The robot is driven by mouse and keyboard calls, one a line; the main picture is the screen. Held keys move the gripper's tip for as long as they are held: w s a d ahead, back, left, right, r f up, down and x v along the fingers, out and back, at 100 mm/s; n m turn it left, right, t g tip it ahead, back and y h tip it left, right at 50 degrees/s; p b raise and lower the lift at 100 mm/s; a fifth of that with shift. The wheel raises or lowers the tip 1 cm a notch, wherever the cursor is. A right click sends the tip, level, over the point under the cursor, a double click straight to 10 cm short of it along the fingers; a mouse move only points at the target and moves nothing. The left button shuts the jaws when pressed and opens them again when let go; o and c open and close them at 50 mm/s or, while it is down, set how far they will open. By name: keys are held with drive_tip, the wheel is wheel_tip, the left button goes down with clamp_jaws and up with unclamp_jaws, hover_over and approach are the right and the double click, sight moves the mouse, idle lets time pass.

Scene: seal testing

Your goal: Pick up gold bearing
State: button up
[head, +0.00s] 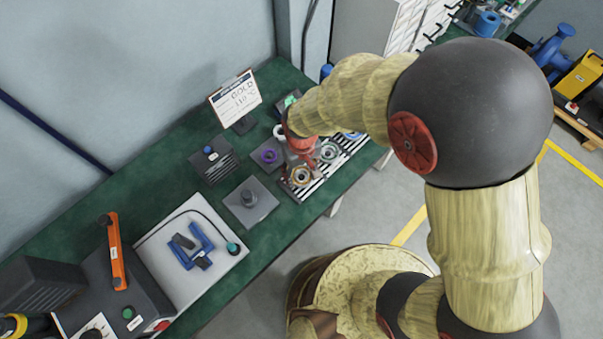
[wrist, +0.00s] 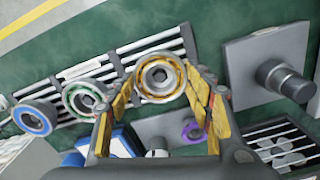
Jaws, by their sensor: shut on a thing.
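The gold bearing (wrist: 160,77) is a metal ring with a gold band, seen face-on in the wrist view. It also shows in the head view (head: 300,176), at the near-left end of a slatted rack (head: 316,182). My gripper (wrist: 166,92) is shut on it, with one finger on each side of the ring. In the head view my gripper (head: 299,164) is over the rack and partly covered by my arm. I cannot tell whether the bearing touches the rack or is a little above it.
A green-marked bearing (wrist: 82,98) and a blue-marked bearing (wrist: 35,117) sit along the rack. A purple ring (head: 269,156) is behind it. A grey plate with an upright post (head: 249,199) stands to the left.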

drive_tip(key=shift+r, duration=0.1)
drive_tip(key=shift+r, duration=0.2)
wheel_tip(320, 180, up, 3)
drive_tip(key=shift+s+r+p, duration=0.15)
drive_tip(key=shift+p, duration=0.45)
drive_tip(key=s+d+r+p, duration=0.1)
drive_tip(key=s+r, duration=0.3)
drive_tip(key=s, duration=0.2)
drive_tip(key=s+d+r+p, duration=0.1)
drive_tip(key=s+r+p, duration=0.1)
drive_tip(key=s+r, duration=0.3)
drive_tip(key=s, duration=0.2)
drive_tip(key=shift+s, duration=0.3)
drive_tip(key=shift+w, duration=0.15)
